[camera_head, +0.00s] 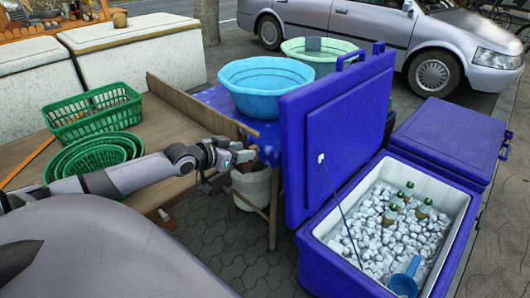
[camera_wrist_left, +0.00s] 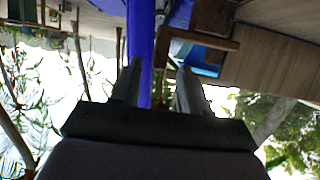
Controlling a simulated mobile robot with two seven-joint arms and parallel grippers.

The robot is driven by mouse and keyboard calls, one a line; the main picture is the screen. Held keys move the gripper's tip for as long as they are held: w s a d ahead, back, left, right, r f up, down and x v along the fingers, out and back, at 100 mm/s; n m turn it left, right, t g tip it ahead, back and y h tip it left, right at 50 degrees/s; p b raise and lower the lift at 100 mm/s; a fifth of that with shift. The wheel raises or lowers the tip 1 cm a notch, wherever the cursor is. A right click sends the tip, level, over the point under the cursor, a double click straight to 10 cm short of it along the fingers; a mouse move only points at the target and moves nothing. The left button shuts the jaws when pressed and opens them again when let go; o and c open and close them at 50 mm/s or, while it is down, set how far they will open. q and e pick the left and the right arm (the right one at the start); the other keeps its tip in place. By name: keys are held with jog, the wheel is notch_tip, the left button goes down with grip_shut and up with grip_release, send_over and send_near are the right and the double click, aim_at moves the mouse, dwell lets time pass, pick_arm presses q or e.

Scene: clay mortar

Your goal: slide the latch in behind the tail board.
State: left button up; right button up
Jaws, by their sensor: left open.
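The tail board (camera_head: 195,109) looks to be the long brown board standing on edge along the wooden cart top. My left gripper (camera_head: 247,156) is at the board's near right end, just below it in the picture. In the left wrist view its two fingers (camera_wrist_left: 158,82) are apart, with nothing clearly held between them. A brown wooden bar (camera_wrist_left: 198,38) crosses beyond the fingertips there; I cannot tell whether it is the latch. No latch stands out in the head view. My right gripper is not in view.
Green baskets (camera_head: 93,112) sit on the cart top (camera_head: 165,130). A blue basin (camera_head: 265,85) stands behind the board's end. A blue cooler (camera_head: 330,262) with its lid (camera_head: 335,130) raised is close to the right. A white bucket (camera_head: 250,187) is below my gripper.

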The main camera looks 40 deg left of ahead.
pick_arm(q)
jog(key=b+x, duration=0.2)
jog(key=x, duration=0.5)
dwell(0.3)
jog(key=shift+s+f, duration=0.1)
jog(key=shift+s, duration=0.05)
grip_shut()
